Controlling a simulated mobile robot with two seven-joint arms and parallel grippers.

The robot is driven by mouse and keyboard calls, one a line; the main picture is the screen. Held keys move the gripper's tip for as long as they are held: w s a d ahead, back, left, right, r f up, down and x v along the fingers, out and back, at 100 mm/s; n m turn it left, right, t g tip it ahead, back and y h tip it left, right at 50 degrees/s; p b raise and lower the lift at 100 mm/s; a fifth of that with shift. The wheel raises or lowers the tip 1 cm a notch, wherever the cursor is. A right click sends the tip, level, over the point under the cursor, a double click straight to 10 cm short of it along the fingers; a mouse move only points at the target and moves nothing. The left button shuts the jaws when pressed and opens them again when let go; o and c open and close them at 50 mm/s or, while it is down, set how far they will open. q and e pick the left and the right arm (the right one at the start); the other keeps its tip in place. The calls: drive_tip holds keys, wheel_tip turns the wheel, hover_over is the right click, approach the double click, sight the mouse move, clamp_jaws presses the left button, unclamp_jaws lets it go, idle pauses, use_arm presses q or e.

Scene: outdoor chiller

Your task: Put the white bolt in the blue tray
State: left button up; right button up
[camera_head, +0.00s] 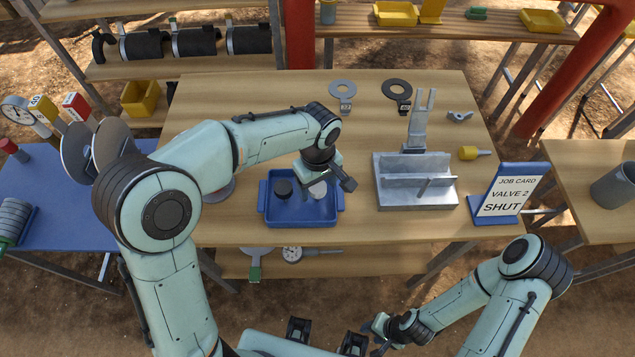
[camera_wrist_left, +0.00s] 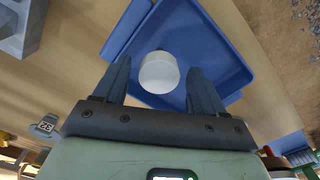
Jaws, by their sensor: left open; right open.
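The blue tray (camera_head: 300,218) lies on the wooden table, left of the middle. The white bolt (camera_head: 318,189) is within the tray's outline, at its right side, partly hidden by my left gripper. In the left wrist view the bolt (camera_wrist_left: 159,73) shows as a pale round piece against the blue tray (camera_wrist_left: 222,55). My left gripper (camera_wrist_left: 158,72) is open, with its fingers on either side of the bolt and visible gaps beside it. It is low over the tray in the head view (camera_head: 322,183). My right gripper (camera_head: 376,333) is open, low in front of the table.

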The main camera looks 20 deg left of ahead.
sight(318, 188)
use_arm(q)
wheel_tip(318, 188, up, 12)
drive_tip(key=p, duration=0.1)
use_arm(e)
drive_tip(key=shift+w+r, duration=0.35)
drive_tip(key=shift+r, duration=0.2)
drive_tip(key=shift+w+r, duration=0.3)
drive_tip(key=shift+r, duration=0.2)
use_arm(q)
drive_tip(key=shift+s, duration=0.1)
use_arm(e)
drive_tip(key=shift+s, duration=0.1)
